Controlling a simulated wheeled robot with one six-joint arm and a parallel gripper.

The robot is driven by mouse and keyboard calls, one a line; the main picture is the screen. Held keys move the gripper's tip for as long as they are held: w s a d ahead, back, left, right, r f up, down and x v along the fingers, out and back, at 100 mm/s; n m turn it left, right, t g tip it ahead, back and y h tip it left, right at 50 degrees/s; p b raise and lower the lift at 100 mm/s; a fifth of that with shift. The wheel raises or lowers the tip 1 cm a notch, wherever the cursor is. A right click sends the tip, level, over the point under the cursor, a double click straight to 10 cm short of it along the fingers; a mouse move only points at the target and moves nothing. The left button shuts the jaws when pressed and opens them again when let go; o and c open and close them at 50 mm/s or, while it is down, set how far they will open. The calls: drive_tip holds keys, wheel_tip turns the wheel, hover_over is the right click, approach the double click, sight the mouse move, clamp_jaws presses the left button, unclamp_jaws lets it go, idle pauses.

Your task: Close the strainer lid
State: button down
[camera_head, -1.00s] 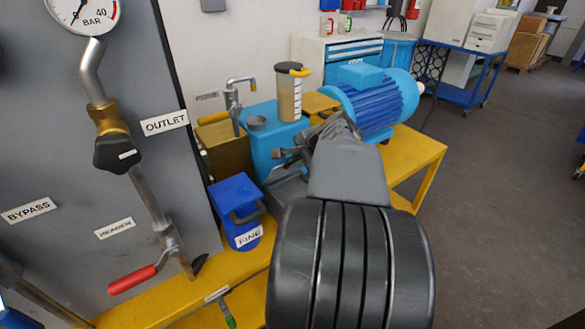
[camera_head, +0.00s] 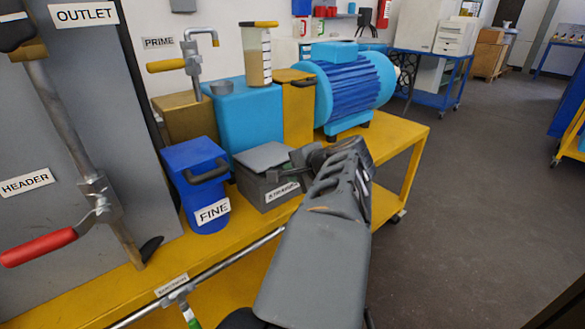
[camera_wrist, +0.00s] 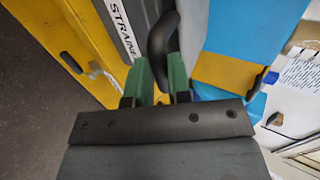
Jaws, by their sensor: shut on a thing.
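The grey strainer box (camera_head: 262,192) stands on the yellow bench, with a white label on its front that reads "STRAINE" in the wrist view (camera_wrist: 120,27). Its grey lid (camera_head: 262,157) lies over the top, flat or nearly so; a small gap cannot be ruled out. My gripper (camera_head: 297,168) is at the lid's right front. In the wrist view my green fingers (camera_wrist: 160,82) are shut on the dark curved lid handle (camera_wrist: 163,38). The fingers hide part of the handle and the lid's right edge.
The blue FINE vessel (camera_head: 198,185) with a dark handle stands close left. A light-blue tank (camera_head: 243,118) and a yellow block (camera_head: 297,110) stand behind. A blue motor (camera_head: 345,85) is at the back right. The bench's yellow top (camera_head: 400,138) is bare at right.

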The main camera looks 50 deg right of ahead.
drive_tip(key=shift+s+a+f+b, duration=0.15)
drive_tip(key=shift+f+b, duration=0.55)
drive_tip(key=shift+f, duration=0.45)
drive_tip(key=shift+s+d+f+b, duration=0.15)
drive_tip(key=shift+f+b, duration=0.55)
drive_tip(key=shift+f, duration=0.45)
drive_tip(key=shift+a, duration=0.1)
drive_tip(key=c, duration=1.1)
unclamp_jaws()
drive_tip(key=shift+w, duration=0.1)
drive_tip(key=shift+o, duration=0.2)
drive_tip(key=p+v, duration=0.5)
drive_tip(key=v, duration=0.9)
drive_tip(key=shift+w+r, duration=0.1)
drive_tip(key=shift+r, duration=0.05)
